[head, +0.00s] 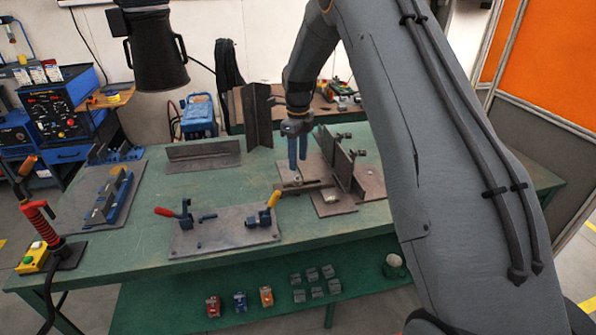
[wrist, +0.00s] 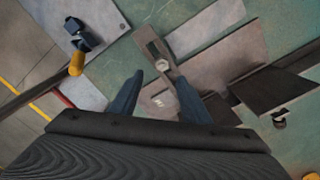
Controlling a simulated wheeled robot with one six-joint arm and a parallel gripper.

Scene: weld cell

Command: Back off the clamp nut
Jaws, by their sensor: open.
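My gripper (head: 298,163) points down over the right part of the green table, its two blue fingers apart and empty. The fingers look apart from the nut; the exact height gap is unclear.
Upright steel plates (head: 345,165) stand close to the right of my gripper. A fixture plate with red- and yellow-handled toggle clamps (head: 225,235) lies to the left front. An angle piece (head: 203,155) lies behind it. The green table (head: 130,222) has free room at left.

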